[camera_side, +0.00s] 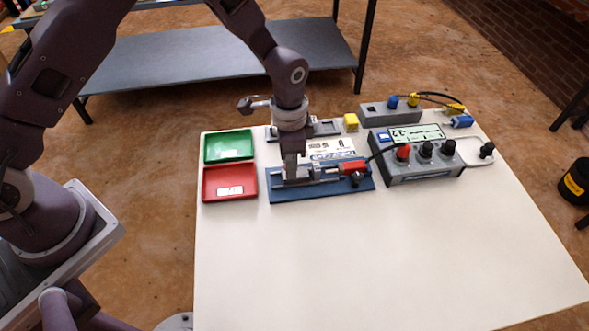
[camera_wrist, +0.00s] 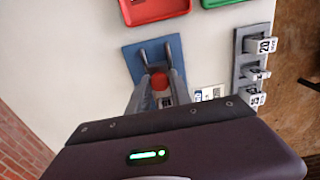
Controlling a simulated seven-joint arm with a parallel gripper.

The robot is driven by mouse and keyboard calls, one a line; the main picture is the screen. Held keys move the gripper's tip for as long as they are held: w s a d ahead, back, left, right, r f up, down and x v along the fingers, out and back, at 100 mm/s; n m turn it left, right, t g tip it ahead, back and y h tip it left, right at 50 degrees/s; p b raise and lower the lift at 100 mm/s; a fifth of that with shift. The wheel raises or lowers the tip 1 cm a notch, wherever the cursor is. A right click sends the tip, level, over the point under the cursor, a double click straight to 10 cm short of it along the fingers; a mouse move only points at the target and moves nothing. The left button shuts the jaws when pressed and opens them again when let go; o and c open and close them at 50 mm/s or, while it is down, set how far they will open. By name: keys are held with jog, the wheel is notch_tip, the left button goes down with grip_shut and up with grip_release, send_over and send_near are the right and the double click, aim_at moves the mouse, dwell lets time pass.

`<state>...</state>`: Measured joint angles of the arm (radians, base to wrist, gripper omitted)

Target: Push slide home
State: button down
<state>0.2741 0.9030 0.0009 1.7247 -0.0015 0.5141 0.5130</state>
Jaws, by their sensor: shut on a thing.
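The slide fixture is a blue base plate (camera_side: 322,190) with a grey metal slide (camera_side: 318,182) along it and a red block (camera_side: 353,167) at its right end. My gripper (camera_side: 290,177) points down at the left part of the slide and is shut on it; the fingers hide the gripped part. In the wrist view, my fingers (camera_wrist: 156,55) reach over the blue plate (camera_wrist: 133,60), with the red block (camera_wrist: 159,81) showing between them. I cannot tell how far along its travel the slide is.
A green tray (camera_side: 229,160) and a red tray (camera_side: 216,196) lie left of the fixture. A grey meter box (camera_side: 420,172) with knobs stands right, joined by a black cable. A rack (camera_wrist: 241,78) with labelled blocks stands behind. The front of the table (camera_side: 380,260) is clear.

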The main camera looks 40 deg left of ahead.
jog(key=shift+w+d, duration=1.55)
jog(key=shift+w, duration=0.05)
jog(key=c, duration=1.4)
grip_release()
jog(key=shift+o, duration=0.2)
jog(key=shift+r, duration=0.15)
